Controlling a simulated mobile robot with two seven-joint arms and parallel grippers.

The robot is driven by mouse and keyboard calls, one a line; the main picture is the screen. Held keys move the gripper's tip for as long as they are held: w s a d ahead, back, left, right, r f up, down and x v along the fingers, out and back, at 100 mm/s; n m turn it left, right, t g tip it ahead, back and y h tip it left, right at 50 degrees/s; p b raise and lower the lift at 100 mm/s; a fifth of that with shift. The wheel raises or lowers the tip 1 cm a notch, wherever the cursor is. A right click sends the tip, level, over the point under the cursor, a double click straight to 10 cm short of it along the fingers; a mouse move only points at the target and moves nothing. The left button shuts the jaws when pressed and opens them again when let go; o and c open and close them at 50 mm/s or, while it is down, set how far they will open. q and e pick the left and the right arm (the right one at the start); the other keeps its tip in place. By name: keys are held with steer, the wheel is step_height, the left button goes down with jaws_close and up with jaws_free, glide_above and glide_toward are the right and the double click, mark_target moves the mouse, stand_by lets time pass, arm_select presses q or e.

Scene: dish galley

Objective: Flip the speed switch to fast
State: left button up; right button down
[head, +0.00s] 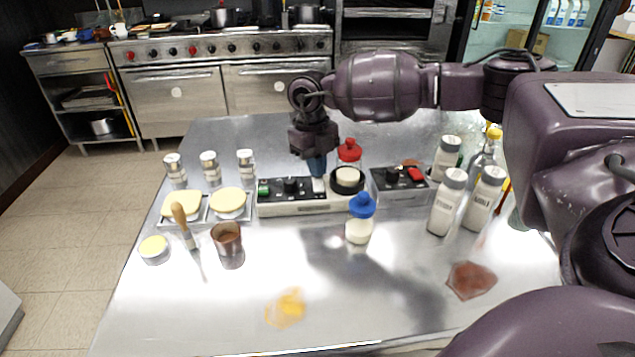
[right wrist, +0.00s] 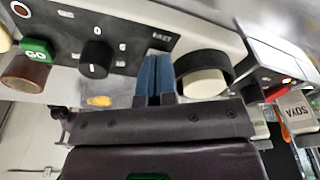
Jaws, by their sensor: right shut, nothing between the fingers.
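A pale control box with a black panel (head: 272,197) stands mid-table. It carries a green button (head: 264,191), marked GO in the right wrist view (right wrist: 38,50), and a black knob (head: 291,186), also seen in the right wrist view (right wrist: 97,56). A white piece (head: 318,185) shows on the panel just below my right gripper (head: 317,168). The right gripper is shut and empty, its blue fingertips pointing down at the panel's right part, by the lettering (right wrist: 162,37).
Right of the panel are a black ring holder (head: 347,188) with a red-capped bottle (head: 349,151) behind it, and a second box (head: 400,197) with a red switch (head: 415,174). A blue-capped bottle (head: 360,222) stands in front. White shakers (head: 447,205) stand right. The front table is mostly clear.

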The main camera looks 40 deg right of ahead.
arm_select(q)
steer(key=shift+s+a+f, duration=0.1)
steer(key=shift+a, duration=0.05)
arm_select(e)
steer(key=shift+f, duration=0.45)
steer(key=shift+r, duration=0.1)
steer(key=shift+r+p, duration=0.4)
steer(key=shift+r, duration=0.55)
steer(key=shift+r+p, duration=1.1)
steer(key=shift+r, duration=1.45)
arm_select(q)
steer(key=shift+t, duration=0.4)
steer(key=r, duration=0.1)
steer(key=w+r, duration=0.1)
steer(key=r, duration=0.3)
steer(key=shift+w, duration=0.4)
